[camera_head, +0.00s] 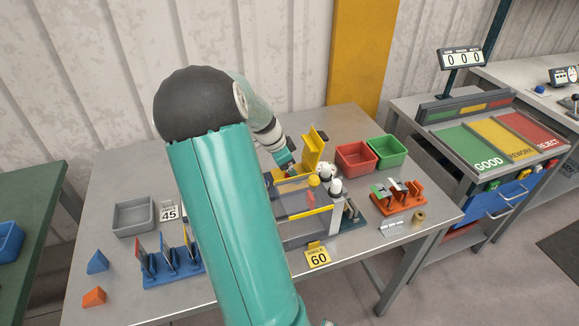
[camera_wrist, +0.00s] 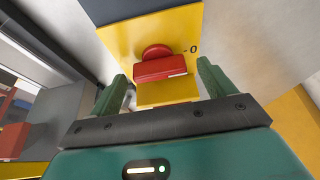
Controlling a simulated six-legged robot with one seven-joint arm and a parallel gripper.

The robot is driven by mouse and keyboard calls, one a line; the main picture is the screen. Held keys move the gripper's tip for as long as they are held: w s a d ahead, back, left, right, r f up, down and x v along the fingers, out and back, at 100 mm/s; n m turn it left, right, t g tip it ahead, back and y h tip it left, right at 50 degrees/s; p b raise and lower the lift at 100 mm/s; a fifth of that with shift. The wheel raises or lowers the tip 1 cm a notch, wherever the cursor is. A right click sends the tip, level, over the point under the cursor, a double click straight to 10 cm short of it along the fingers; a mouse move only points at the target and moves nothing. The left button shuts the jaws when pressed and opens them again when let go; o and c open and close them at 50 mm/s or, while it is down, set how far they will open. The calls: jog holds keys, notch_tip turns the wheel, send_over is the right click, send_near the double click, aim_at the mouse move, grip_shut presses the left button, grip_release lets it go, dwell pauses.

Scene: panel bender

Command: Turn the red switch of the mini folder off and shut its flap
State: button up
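The red switch (camera_wrist: 160,68) shows in the wrist view on a yellow panel (camera_wrist: 122,40), with a "0" mark to its right. Its handle bar lies nearly level in the picture, with a pale mark near its right end. My gripper (camera_wrist: 162,86) is open, with one green finger on each side of the switch. I cannot tell whether either finger touches it. In the head view my gripper (camera_head: 288,168) is at the yellow part of the mini folder (camera_head: 335,222), and the switch is not clear there. A see-through flap (camera_head: 296,198) shows on the folder's front; I cannot tell its exact position.
Red (camera_head: 355,157) and green (camera_head: 386,150) bins stand behind and right of the folder. An orange rack (camera_head: 398,205) is at right. A grey tray (camera_head: 133,216) and blue rack (camera_head: 168,268) are at left. My arm hides the table's middle.

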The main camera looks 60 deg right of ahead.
jog(key=shift+r, duration=0.1)
jog(key=v, duration=1.3)
jog(key=shift+r, duration=0.25)
jog(key=shift+w+a, duration=0.1)
jog(key=shift+w, duration=0.05)
